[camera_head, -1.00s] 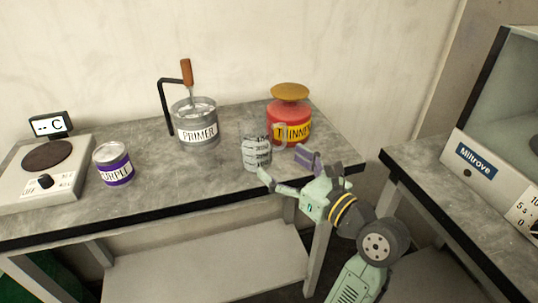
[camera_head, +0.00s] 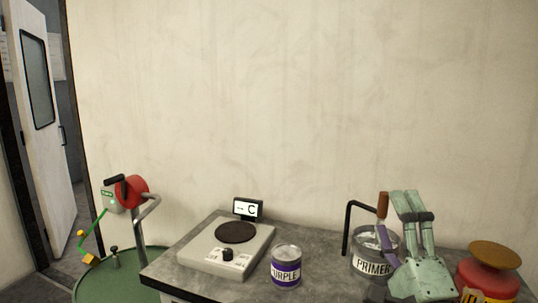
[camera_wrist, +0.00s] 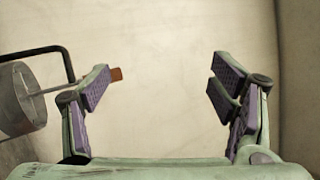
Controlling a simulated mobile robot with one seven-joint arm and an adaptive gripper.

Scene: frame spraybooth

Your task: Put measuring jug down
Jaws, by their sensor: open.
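My gripper (camera_head: 408,205) is raised at the right of the head view, in front of the primer can. In the wrist view my gripper (camera_wrist: 160,88) is open, with its jaws wide apart and only bare wall between them. The measuring jug does not show in either current view. The part of the table behind and below my arm is hidden or out of frame.
A green drum (camera_head: 120,280) stands at left.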

